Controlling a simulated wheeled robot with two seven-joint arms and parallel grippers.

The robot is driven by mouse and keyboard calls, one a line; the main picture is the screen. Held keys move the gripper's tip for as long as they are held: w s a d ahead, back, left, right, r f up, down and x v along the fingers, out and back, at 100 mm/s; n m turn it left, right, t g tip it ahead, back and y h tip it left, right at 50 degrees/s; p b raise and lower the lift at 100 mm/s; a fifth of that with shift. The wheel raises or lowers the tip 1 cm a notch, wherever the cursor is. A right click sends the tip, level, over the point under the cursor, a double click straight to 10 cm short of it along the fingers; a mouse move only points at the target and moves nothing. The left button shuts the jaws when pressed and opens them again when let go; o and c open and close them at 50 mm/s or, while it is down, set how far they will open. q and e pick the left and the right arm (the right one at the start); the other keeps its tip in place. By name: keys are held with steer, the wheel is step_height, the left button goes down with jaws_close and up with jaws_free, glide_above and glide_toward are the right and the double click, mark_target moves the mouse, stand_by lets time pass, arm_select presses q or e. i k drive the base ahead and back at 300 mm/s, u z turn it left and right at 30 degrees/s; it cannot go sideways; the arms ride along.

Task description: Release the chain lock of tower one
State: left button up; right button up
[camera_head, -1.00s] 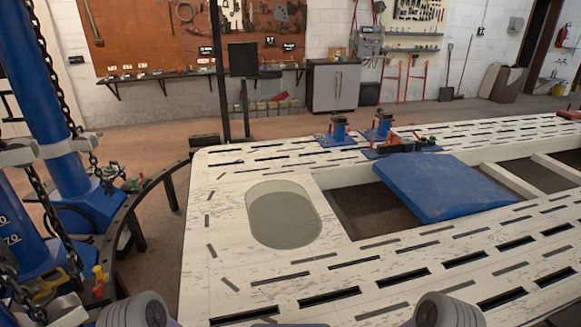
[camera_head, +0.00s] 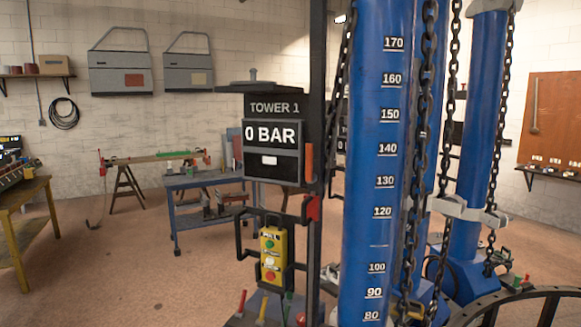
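A dark box (camera_head: 273,135) reads "TOWER 1" with a "0 BAR" display, left of the nearest blue tower (camera_head: 375,170), which has a height scale from 170 down to 80. A dark chain (camera_head: 416,170) hangs along this tower's right side. A small yellow part (camera_head: 408,308) shows low beside that chain; I cannot tell whether it is the chain lock. An orange handle (camera_head: 309,163) and a red part (camera_head: 313,208) sit on the dark post beside the box. Neither gripper is in view.
A yellow control box (camera_head: 271,255) with buttons hangs below the display. Levers with coloured knobs (camera_head: 263,306) stand at the bottom. Another blue tower (camera_head: 484,120) with a grey collar (camera_head: 468,211) and a curved dark rail (camera_head: 530,296) are at right. Open floor (camera_head: 130,270) lies at left.

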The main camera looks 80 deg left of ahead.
mark_target(310, 177)
steer(key=k, duration=0.15)
steer(key=u, duration=1.7)
steer(key=i, duration=0.3)
steer(key=u, duration=2.05)
steer(key=i, duration=0.4)
steer(key=z, duration=0.95)
